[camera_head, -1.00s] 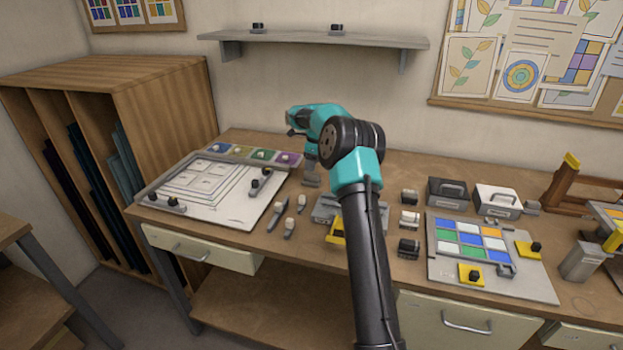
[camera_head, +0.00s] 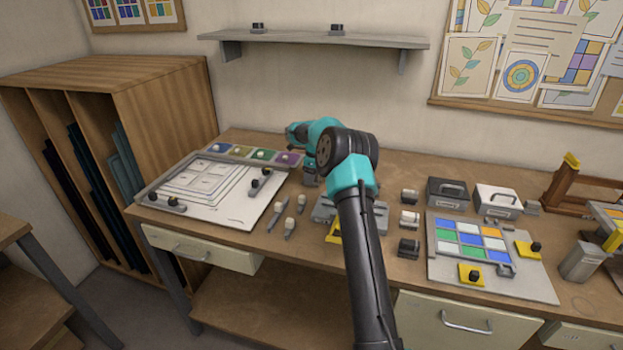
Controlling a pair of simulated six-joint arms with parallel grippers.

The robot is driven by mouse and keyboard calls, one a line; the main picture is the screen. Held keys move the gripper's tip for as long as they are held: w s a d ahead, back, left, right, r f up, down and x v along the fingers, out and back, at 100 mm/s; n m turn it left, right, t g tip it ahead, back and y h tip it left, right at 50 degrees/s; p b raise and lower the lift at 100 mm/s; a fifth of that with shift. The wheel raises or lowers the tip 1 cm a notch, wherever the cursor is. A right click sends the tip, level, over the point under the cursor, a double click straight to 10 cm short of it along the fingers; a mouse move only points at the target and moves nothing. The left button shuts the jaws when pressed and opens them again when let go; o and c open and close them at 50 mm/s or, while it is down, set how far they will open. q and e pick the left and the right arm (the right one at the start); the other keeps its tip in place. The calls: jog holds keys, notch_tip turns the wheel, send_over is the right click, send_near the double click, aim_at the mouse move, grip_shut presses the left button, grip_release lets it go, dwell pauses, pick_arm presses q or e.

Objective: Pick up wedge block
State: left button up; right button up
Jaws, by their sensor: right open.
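My right arm crosses the middle of the view, and its gripper (camera_head: 311,180) hangs over the bench just right of the paint squares. The gripper is open, small in view and partly covered by my arm. A yellow piece (camera_head: 334,232), which may be a wedge block, shows by a grey holder (camera_head: 325,208); my arm covers part of both. Two yellow blocks with black knobs, one in front (camera_head: 470,275) and one at the right (camera_head: 528,249), sit on the right-hand board. I cannot tell which piece is the wedge block. My left gripper is not in view.
A drawing board (camera_head: 235,210) with black-knobbed bars lies at the left. Several small brush-like tools lie between it and my arm. Small rollers, two handled boxes (camera_head: 447,192) and a board of coloured glass (camera_head: 440,272) fill the right. The bench behind my arm is clear.

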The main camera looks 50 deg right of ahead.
jog(key=shift+c, duration=0.4)
jog(key=c, duration=0.9)
